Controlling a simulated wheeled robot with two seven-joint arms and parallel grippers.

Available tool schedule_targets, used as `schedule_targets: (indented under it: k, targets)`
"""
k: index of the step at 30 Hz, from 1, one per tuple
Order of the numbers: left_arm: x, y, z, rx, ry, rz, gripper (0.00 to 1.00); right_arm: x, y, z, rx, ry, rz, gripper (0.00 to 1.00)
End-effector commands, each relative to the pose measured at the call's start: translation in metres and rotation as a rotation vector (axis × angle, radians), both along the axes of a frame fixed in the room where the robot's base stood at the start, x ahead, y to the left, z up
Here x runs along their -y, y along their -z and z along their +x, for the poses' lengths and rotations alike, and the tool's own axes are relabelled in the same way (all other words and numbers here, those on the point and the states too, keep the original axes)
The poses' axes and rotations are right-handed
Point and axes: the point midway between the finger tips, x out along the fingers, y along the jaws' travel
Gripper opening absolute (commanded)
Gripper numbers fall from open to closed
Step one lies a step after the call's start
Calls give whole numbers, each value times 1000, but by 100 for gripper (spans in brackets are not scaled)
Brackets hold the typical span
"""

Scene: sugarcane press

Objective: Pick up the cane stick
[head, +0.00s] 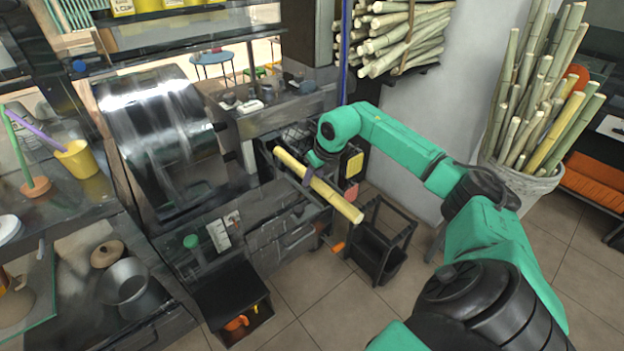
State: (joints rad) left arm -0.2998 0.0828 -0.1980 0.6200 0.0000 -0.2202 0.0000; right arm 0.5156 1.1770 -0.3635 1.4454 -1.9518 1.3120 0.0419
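A yellow cane stick (337,200) lies slanted from upper left to lower right over a dark metal feed tray (290,178) at the right side of the press (165,135). Its lower right end sticks out past the tray, over the floor. My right gripper (309,174) is at the stick's middle, with a dark purplish finger across it. The hand hides the far finger, so I cannot tell whether it is closed on the stick or only around it. My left gripper is not in view.
A black stand (382,240) is on the floor right of the tray. A white bucket of canes (525,180) stands at the right, and a cane bundle (400,35) sits on a wall shelf. A counter with a pot (128,285) is at left. Floor tiles in front are clear.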

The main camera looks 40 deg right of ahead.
Motion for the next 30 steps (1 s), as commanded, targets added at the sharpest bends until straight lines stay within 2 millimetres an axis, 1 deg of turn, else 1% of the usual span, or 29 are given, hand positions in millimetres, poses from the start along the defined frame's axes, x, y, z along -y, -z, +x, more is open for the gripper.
schedule_targets:
  k: [11, 14, 17, 20, 23, 24, 26, 27, 30]
  targets:
    - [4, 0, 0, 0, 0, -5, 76, 0, -3, 1, 4, 1, 0, 0]
    - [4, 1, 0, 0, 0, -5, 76, 0, -8, 1, 5, 0, 0, 0]
    - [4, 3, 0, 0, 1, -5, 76, 0, -21, 1, 7, 0, 0, 0]
    - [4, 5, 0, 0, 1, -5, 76, 0, -45, 2, 11, 0, 1, 0]
    - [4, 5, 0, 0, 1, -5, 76, 0, -80, 2, 14, 0, 2, 0]
    - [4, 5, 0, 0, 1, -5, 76, 0, -96, 2, 15, 0, 2, 0]
    - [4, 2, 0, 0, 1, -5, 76, -1, -121, 2, 14, 0, 3, 0]
    - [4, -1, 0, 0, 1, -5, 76, -1, -136, 2, 13, 0, 3, 0]
    - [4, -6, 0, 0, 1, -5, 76, -1, -168, 1, 11, -2, 3, 0]
